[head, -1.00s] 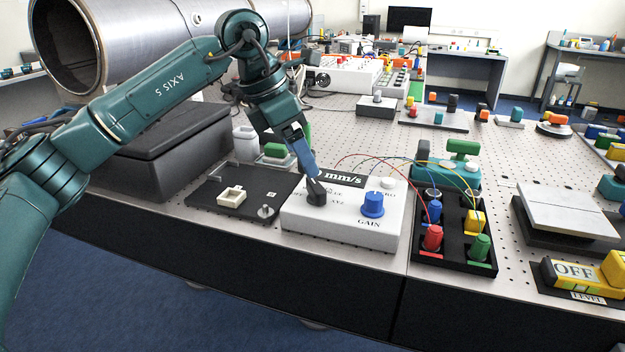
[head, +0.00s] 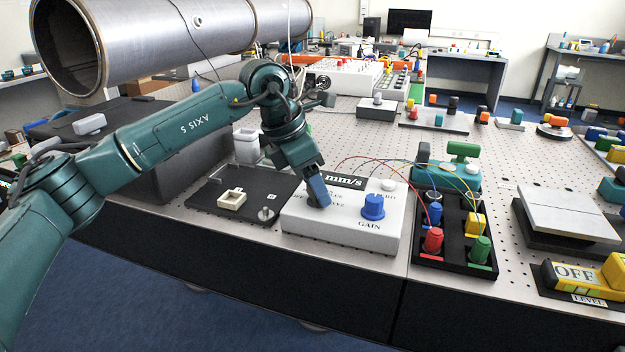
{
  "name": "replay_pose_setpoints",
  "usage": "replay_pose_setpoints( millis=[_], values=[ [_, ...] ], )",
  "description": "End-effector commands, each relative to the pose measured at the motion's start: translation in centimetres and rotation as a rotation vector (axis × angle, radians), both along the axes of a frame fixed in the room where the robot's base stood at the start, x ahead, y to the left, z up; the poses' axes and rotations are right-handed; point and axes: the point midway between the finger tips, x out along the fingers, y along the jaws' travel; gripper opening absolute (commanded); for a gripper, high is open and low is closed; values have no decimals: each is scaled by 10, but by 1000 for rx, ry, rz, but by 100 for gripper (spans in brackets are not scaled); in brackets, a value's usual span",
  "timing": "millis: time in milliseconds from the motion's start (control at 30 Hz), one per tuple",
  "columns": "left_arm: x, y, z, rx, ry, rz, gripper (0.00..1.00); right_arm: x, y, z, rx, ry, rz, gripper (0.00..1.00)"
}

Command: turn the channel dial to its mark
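The white box (head: 345,235) stands near the table's front edge, with an "mm/s" display, a blue GAIN knob (head: 373,206) and a white button (head: 388,185). The black channel dial sits on the box's left part, and my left gripper (head: 319,196) covers most of it. The gripper points down at the dial, its blue-grey finger in front of it. I cannot tell whether the fingers are closed on the dial. The dial's pointer and its mark are hidden or too small to read. My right gripper is not in view.
Left of the box lies a black plate (head: 215,207) with a cream square frame (head: 231,198). Right of it is a black tray (head: 455,254) with red, blue, green and yellow plugs, and thin wires arch behind the box. A large steel pipe (head: 170,40) is at the back left.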

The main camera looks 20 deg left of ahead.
Motion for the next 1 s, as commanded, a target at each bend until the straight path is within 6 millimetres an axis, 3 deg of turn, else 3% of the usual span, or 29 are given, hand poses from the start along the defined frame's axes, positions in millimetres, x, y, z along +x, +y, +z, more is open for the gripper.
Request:
replay_pose_setpoints(
  millis=[300,667,1000],
  values=[
    [0,0,0,0,0,0,36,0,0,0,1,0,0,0],
    [-1,0,0,0,-1,64,35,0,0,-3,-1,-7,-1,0],
    [-2,-2,-1,-1,-2,308,35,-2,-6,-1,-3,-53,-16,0]
  ],
)
